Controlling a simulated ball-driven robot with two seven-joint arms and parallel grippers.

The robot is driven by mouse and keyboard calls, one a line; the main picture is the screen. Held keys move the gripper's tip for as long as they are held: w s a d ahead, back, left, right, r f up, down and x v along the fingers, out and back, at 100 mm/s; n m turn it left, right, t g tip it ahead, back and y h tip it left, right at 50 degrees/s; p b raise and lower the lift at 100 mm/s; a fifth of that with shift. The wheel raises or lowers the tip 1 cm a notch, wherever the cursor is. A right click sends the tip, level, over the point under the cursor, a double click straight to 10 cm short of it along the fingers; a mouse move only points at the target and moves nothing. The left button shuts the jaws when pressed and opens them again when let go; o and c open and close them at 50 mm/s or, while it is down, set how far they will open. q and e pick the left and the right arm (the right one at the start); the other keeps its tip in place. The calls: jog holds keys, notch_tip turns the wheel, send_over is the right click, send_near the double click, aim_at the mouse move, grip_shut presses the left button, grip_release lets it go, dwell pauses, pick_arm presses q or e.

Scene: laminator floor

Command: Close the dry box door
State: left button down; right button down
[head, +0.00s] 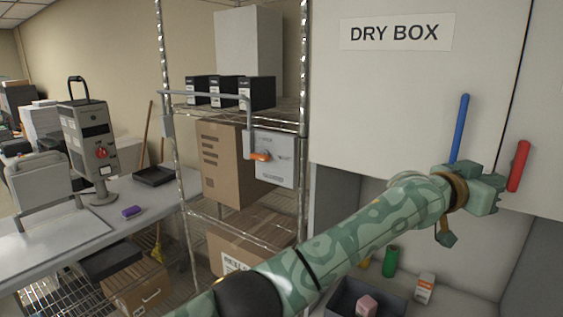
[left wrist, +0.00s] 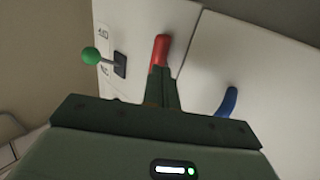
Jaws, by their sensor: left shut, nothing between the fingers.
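A white panel (head: 400,90) labelled DRY BOX fills the upper right of the head view. A blue handle (head: 460,128) stands on its lower right part. A dark seam separates it from another white panel with a red handle (head: 518,166). I cannot tell how far the door stands open. My left gripper (head: 500,185) is shut and empty, just left of the red handle's lower end. In the left wrist view, its closed fingers (left wrist: 161,80) line up with the red handle (left wrist: 160,50); contact is unclear. The blue handle (left wrist: 229,101) is to the right. My right gripper is out of view.
A green ball-ended lever (left wrist: 92,56) sticks out left of the red handle. Below the panels are a dark bin (head: 345,298), a green cylinder (head: 390,262) and a small white bottle (head: 425,288). A wire shelf with boxes (head: 225,160) stands left.

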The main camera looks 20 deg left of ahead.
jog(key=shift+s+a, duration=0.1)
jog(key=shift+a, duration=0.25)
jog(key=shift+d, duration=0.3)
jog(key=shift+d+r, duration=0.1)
